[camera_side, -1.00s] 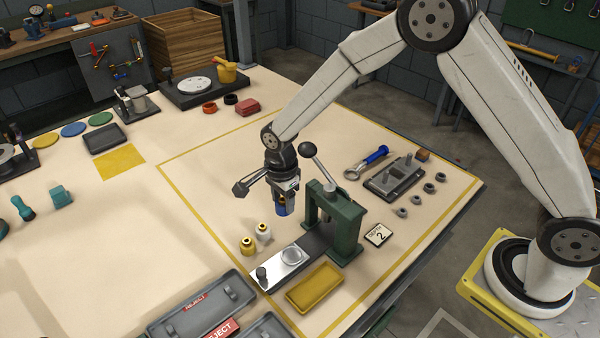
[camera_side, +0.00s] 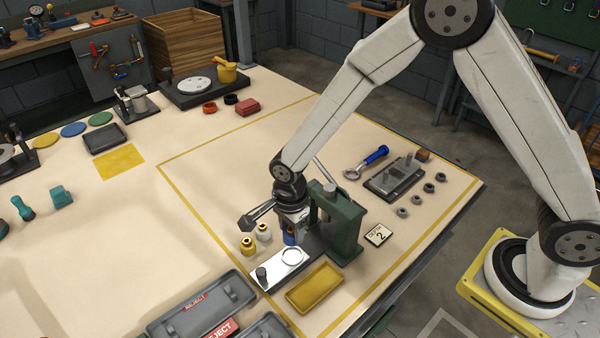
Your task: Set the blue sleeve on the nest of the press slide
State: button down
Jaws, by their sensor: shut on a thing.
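The blue sleeve (camera_side: 289,236) is held in my gripper (camera_side: 291,228), which is shut on it. The sleeve is low, just behind the round nest (camera_side: 292,256) on the press slide (camera_side: 276,272). I cannot tell whether its lower end touches the slide or is a little above it. The slide is a bright plate with a dark knob, running out in front of the green press (camera_side: 345,228). The nest's ring looks empty. My wrist hides part of the press and its lever.
A "2" card (camera_side: 378,235) and several grey rings lie right of the press.

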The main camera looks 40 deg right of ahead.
jog(key=shift+f, duration=2.25)
jog(key=shift+f, duration=0.75)
dwell(1.0)
jog(key=shift+c, duration=0.3)
grip_release()
jog(key=shift+o, duration=0.3)
jog(key=shift+r, duration=0.2)
jog(key=shift+r, duration=3.3)
